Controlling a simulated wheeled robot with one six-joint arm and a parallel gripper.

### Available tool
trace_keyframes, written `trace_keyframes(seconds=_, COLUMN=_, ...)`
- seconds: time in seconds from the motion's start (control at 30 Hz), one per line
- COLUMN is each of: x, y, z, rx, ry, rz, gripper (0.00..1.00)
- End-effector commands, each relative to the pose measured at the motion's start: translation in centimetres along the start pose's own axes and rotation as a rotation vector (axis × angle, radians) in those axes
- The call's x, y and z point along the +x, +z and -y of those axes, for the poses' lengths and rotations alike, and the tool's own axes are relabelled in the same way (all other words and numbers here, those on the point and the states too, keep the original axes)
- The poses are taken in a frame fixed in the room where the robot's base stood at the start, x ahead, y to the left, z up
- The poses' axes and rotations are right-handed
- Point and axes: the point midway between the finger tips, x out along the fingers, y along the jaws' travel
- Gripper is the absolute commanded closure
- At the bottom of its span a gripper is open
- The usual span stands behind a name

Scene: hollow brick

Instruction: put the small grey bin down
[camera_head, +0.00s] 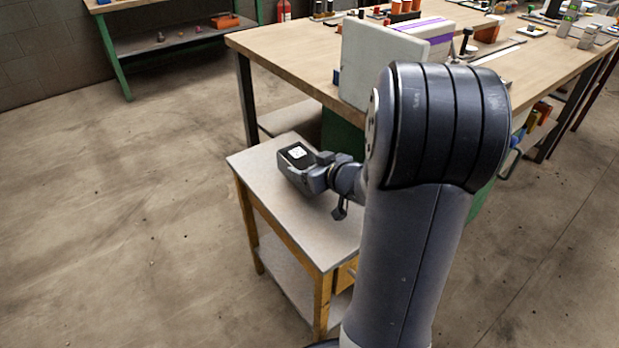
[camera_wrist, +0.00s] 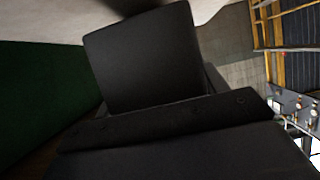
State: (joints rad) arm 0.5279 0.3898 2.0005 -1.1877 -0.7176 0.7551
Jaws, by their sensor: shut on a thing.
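The small grey bin (camera_head: 286,158) is at the far part of a low side table, with something white showing at its top. My gripper (camera_head: 307,176) is shut on the bin from its right side. I cannot tell whether the bin touches the tabletop or hangs just above it. In the wrist view a dark flat panel stands in front of my gripper's dark body (camera_wrist: 165,145); I cannot tell whether it is a finger or the bin. The jaw tips are mostly hidden in the head view.
The side table (camera_head: 262,170) has a clear pale top at its left and front. A large workbench (camera_head: 290,55) stands behind it, with a pale upright box (camera_head: 375,60) near its edge. A green panel (camera_wrist: 40,95) is close in the wrist view. The floor at left is open.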

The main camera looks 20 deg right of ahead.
Motion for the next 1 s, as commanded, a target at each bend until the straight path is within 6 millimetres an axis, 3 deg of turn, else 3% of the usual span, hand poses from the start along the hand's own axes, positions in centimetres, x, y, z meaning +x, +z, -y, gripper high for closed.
trace_keyframes(seconds=0.13, x=0.9, y=2.1, z=0.0, rx=0.001, ry=-0.001, rz=-0.001, gripper=0.55)
trace_keyframes(seconds=0.53, x=1.0, y=2.4, z=0.0, rx=0.000, ry=0.000, rz=-0.002, gripper=0.55)
trace_keyframes(seconds=0.57, x=1.0, y=2.5, z=0.0, rx=0.000, ry=0.000, rz=0.000, gripper=0.31)
trace_keyframes(seconds=0.6, x=1.0, y=2.4, z=0.0, rx=0.000, ry=0.000, rz=0.000, gripper=0.28)
trace_keyframes(seconds=0.8, x=1.0, y=2.4, z=0.0, rx=0.000, ry=0.000, rz=0.000, gripper=0.12)
trace_keyframes(seconds=1.0, x=1.0, y=2.4, z=0.0, rx=0.000, ry=0.000, rz=0.000, gripper=0.10)
